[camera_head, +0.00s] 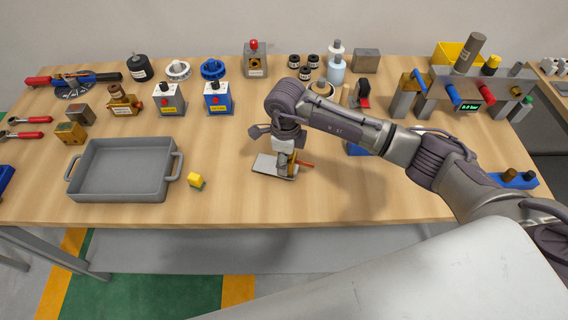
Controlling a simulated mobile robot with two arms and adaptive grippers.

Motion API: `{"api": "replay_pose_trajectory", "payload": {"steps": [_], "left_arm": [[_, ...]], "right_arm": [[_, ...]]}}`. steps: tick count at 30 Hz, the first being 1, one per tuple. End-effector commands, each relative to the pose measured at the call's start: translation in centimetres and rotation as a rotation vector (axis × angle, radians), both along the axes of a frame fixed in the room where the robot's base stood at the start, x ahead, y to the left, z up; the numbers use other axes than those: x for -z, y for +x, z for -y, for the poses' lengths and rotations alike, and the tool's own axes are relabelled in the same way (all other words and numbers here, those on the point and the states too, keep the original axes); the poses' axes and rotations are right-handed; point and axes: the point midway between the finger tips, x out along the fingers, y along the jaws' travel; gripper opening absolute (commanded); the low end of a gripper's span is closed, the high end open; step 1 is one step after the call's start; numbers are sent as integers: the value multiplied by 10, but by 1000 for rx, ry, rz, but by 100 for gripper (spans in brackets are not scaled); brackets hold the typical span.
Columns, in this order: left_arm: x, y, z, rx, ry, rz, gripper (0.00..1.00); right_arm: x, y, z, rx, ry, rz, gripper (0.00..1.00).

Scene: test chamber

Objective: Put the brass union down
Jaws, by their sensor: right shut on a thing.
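My right gripper (285,167) points down over a small pale plate (262,164) near the middle of the table. It is shut on the brass union (292,158), of which only a small brass-coloured part shows beside the fingers. The fingers hide the rest, and I cannot tell whether the union touches the plate. A small red part (305,164) sticks out to the right of the fingers. My left gripper is not in view.
Pump-like units, bottles and fittings line the back. A grey test rig (440,98) stands at right. The wooden table (235,205) is clear along its front.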

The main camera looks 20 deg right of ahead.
Motion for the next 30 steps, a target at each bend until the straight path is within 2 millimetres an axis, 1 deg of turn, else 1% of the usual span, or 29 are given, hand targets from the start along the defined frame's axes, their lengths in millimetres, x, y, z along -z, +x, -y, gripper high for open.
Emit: {"api": "replay_pose_trajectory", "payload": {"steps": [1,18,21,30], "left_arm": [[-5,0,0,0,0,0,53],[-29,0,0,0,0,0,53],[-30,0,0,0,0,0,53],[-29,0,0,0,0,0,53]], "right_arm": [[-8,1,0,0,0,2,15],[-53,1,0,-1,0,2,15],[-56,0,0,-1,0,2,15],[-55,0,0,0,0,1,15]]}}
